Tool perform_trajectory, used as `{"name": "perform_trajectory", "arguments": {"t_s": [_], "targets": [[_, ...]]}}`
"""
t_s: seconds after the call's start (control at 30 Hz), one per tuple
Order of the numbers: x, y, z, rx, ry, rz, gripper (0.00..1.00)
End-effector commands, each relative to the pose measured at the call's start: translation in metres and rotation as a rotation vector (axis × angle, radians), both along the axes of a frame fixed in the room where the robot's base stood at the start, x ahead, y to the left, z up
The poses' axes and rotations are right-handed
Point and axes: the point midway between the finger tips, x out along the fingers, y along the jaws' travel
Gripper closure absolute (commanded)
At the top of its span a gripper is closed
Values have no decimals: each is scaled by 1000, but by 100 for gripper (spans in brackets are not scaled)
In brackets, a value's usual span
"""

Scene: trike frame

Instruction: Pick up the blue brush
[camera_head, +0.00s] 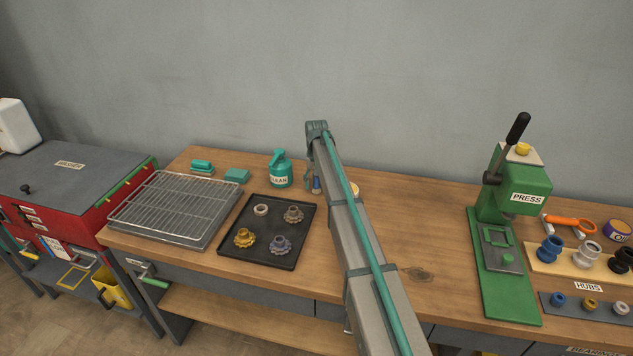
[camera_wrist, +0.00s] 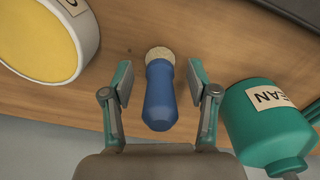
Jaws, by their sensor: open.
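The blue brush (camera_wrist: 160,95) has a thick blue handle and pale bristles and shows in the middle of the wrist view. Its bristle end points to the top of that picture. My gripper (camera_wrist: 160,73) is open, with one finger on each side of the brush and a visible gap on both sides. My gripper there (camera_head: 311,182) is mostly behind the arm.
A teal bottle labelled CLEAN (camera_wrist: 268,120) stands right of the brush in the wrist view. A round yellow-topped container (camera_wrist: 35,40) is at left. A black tray (camera_head: 262,253) of gears and a wire rack (camera_head: 175,205) lie left on the bench (camera_head: 430,270). A green press (camera_head: 512,200) stands right.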

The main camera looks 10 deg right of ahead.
Motion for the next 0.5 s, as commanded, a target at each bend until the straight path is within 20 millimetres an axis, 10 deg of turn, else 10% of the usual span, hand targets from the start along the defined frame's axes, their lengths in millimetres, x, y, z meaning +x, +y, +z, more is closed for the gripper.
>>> {"name": "perform_trajectory", "arguments": {"t_s": [0.17, 0.5], "targets": [[0, 0, 0, 0, 0, 0, 41], [0, 0, 0, 0, 0, 0, 98]]}}
